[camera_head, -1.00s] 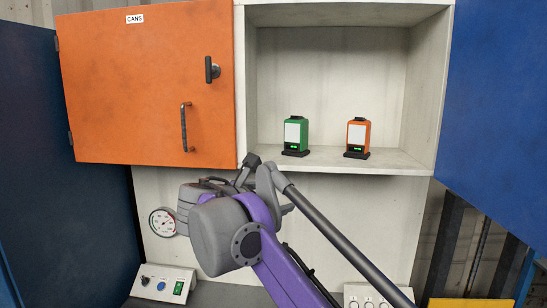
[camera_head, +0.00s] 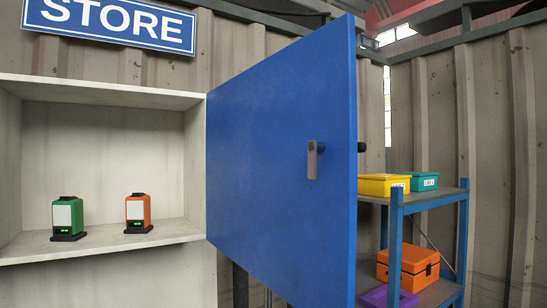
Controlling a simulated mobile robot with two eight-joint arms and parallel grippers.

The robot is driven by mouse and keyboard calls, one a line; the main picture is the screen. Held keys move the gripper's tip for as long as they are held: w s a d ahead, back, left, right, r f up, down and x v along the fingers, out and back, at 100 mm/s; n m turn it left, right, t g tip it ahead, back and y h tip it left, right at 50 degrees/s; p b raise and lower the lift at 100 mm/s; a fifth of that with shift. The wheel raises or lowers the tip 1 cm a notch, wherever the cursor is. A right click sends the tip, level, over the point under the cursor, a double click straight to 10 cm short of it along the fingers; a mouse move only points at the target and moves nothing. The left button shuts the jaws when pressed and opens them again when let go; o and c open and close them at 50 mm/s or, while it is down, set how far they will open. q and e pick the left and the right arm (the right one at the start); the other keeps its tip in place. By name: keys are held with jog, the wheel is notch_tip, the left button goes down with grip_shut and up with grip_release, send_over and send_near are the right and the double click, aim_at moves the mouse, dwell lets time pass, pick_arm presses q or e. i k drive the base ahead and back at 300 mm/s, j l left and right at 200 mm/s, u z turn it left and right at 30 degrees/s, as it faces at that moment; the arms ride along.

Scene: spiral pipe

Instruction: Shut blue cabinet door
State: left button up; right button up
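The blue cabinet door (camera_head: 265,160) stands wide open, hinged at the right side of the open cabinet compartment (camera_head: 100,95). A small beige-brown handle or latch (camera_head: 315,160) shows on the door face near its free edge, with a dark knob (camera_head: 361,147) sticking out past that edge. Inside the compartment, a green device (camera_head: 67,218) and an orange device (camera_head: 138,213) stand upright on the shelf. Neither of my grippers is in the view now.
Right of the door, a blue-framed shelf rack (camera_head: 396,225) holds a yellow bin (camera_head: 383,186), a teal bin (camera_head: 424,181), an orange box (camera_head: 408,268) and a purple item (camera_head: 388,298). A STORE sign (camera_head: 110,22) hangs above the cabinet.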

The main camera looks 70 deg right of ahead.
aim_at(296, 234)
jog(key=k+l+z, duration=0.15)
jog(key=l+z, duration=0.2)
jog(key=l, duration=0.65)
jog(key=l+z, duration=0.35)
jog(key=l, duration=0.7)
